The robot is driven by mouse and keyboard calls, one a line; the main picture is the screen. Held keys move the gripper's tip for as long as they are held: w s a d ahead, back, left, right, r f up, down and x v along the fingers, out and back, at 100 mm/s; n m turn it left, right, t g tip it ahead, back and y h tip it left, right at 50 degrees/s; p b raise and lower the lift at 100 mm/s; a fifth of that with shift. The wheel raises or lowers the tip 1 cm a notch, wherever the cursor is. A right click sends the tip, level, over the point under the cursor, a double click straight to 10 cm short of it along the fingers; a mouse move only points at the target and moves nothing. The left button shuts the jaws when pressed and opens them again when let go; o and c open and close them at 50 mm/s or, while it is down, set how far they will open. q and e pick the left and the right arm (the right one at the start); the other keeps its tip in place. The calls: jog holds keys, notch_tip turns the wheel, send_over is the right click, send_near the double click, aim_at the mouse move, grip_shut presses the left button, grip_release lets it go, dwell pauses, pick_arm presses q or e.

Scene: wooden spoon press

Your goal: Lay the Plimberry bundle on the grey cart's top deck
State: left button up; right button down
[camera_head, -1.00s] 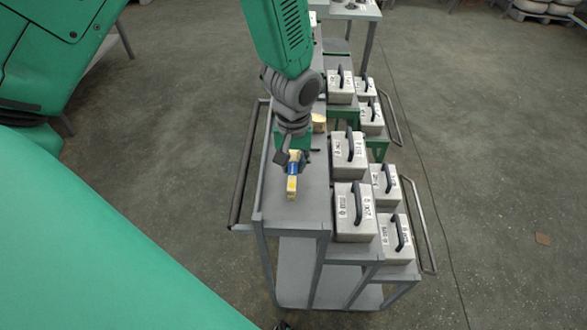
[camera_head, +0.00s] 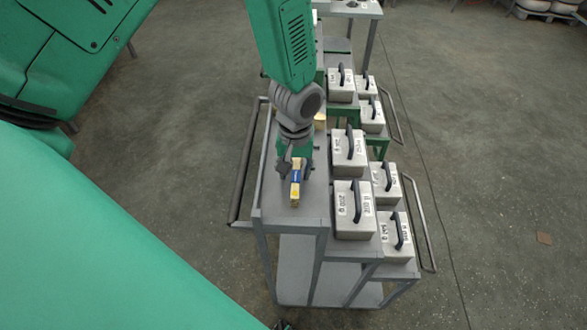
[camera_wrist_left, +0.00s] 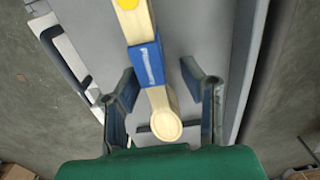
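The Plimberry bundle (camera_head: 295,189) is a pale wooden bundle with a blue band around its middle. It is over the near end of the grey cart's top deck (camera_head: 273,206) and appears to lie on it. My left gripper (camera_head: 295,171) is at the bundle from above. In the left wrist view the bundle (camera_wrist_left: 148,68) runs between the two fingers of my left gripper (camera_wrist_left: 160,76), with gaps at its sides, so the gripper is open. A round pale end of the bundle points toward the palm. My right gripper is not in view.
Several grey metal boxes with black handles, such as the nearest one (camera_head: 355,217), stand on steps along the deck's right side. A yellowish item (camera_head: 320,121) sits farther back, partly behind my arm. A dark handle rail (camera_head: 248,165) runs along the cart's left.

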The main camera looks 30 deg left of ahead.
aim_at(299, 169)
pick_arm(q)
jog(key=r, duration=0.4)
jog(key=d+r, duration=0.1)
jog(key=r, duration=0.1)
jog(key=shift+w, duration=0.1)
notch_tip(299, 169, up, 6)
jog(key=shift+r, duration=0.2)
jog(key=shift+a, duration=0.1)
jog(key=shift+a, duration=0.15)
